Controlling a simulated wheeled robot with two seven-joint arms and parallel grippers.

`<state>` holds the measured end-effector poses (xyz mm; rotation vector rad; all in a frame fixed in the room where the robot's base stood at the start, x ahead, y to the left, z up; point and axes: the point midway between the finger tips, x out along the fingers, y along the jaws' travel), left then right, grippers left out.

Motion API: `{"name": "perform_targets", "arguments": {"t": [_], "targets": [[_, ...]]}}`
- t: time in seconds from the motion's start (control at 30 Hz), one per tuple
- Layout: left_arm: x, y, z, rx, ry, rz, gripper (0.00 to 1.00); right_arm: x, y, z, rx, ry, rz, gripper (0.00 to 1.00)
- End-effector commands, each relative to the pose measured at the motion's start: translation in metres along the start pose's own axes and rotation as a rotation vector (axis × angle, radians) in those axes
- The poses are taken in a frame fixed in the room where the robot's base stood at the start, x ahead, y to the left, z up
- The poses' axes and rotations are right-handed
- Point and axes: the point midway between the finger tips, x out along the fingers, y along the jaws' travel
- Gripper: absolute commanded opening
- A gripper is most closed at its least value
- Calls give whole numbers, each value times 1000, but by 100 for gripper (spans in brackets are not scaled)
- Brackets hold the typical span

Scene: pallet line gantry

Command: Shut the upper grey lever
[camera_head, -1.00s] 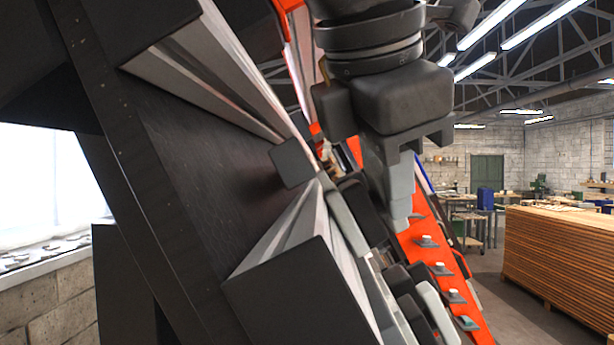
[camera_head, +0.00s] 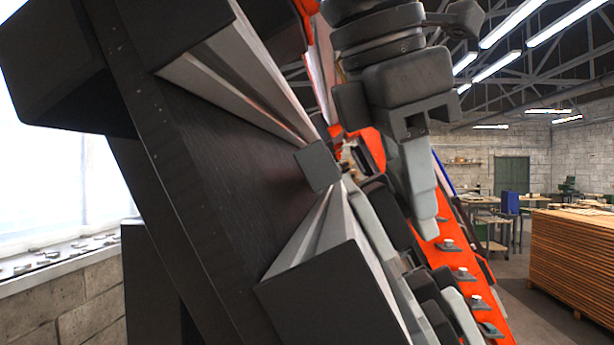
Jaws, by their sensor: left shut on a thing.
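My left gripper (camera_head: 427,226) comes down from the top middle. Its dark body sits above light grey fingers, which point down in front of the orange panel (camera_head: 455,258). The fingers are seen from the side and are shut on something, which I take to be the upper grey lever. The lever cannot be told apart from the fingers here, and its angle is unclear. My right gripper is not in view.
A big black frame with grey wedge-shaped faces (camera_head: 232,75) fills the left and middle, close to the camera. A small dark grey block (camera_head: 318,167) is in front of it. A stack of boards (camera_head: 575,262) stands at right, beyond open floor.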

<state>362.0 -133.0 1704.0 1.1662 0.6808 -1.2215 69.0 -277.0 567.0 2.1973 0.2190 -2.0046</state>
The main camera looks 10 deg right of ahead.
Motion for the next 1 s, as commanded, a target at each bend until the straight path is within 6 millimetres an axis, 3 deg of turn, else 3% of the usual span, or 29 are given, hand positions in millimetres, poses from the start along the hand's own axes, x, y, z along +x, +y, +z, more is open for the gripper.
{"name": "perform_targets", "arguments": {"t": [0.07,0.1,0.27,0.67,1.0], "targets": [[4,-2,0,0,6,-7,4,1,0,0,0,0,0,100],[4,-2,0,1,6,-7,30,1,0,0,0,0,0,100],[3,-1,0,0,4,-5,49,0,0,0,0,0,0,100],[2,-1,1,-2,-3,13,49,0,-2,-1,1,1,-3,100],[2,-4,-1,-27,5,151,49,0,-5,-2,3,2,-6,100]]}}
